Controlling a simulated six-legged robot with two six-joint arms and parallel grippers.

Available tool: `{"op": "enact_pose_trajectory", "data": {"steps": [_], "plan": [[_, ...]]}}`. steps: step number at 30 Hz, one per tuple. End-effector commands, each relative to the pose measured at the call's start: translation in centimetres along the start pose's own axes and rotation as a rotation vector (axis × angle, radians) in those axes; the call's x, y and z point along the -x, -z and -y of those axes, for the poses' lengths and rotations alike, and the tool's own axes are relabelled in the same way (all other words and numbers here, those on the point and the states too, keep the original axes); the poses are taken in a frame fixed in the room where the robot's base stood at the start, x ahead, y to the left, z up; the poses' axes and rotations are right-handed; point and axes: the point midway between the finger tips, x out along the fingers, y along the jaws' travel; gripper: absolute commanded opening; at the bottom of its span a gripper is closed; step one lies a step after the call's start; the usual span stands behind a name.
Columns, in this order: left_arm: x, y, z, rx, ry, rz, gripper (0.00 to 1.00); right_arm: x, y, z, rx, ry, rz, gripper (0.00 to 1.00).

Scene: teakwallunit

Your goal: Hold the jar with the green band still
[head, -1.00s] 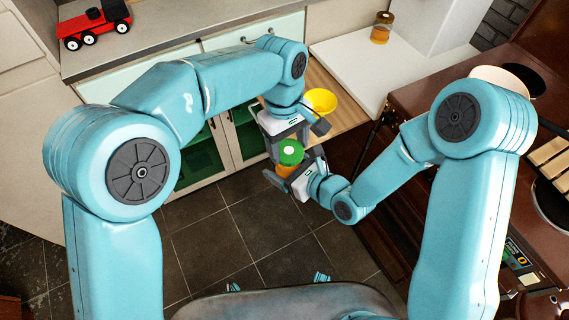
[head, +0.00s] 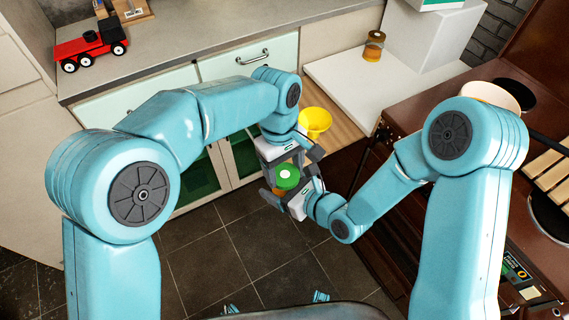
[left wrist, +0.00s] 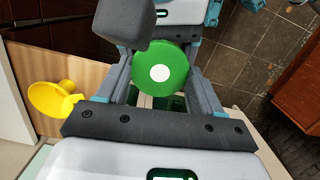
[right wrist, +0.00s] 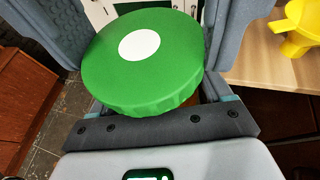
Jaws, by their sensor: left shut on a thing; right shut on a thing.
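The jar has a round green lid (head: 287,178) with a white disc on top. It is held in the air between my two grippers, and its lid also shows in the left wrist view (left wrist: 160,74) and, large and close, in the right wrist view (right wrist: 140,55). My left gripper (head: 288,169) reaches it from behind and is shut on it. My right gripper (head: 290,190) reaches it from the front and is shut on it too. A little orange-brown shows under the lid in the right wrist view. Most of the body, and any band on it, is hidden.
Another jar (head: 373,48), brown-topped, stands on the white counter (head: 340,75). A red toy truck (head: 91,45) is on the grey counter at left. A brown stove is at right.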

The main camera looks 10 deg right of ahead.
Motion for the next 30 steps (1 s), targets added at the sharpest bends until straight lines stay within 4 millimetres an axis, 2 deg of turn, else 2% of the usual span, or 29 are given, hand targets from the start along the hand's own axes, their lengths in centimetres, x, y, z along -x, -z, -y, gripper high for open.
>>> {"op": "enact_pose_trajectory", "data": {"steps": [14,30], "plan": [[0.0,0.0,0.0,0.0,-0.001,-0.001,0.38,0.0,-0.1,0.0,0.001,0.001,0.002,0.23],[-1.1,0.2,0.0,0.0,0.001,-0.001,0.38,0.0,-0.1,0.0,0.002,0.001,0.004,0.23]]}}
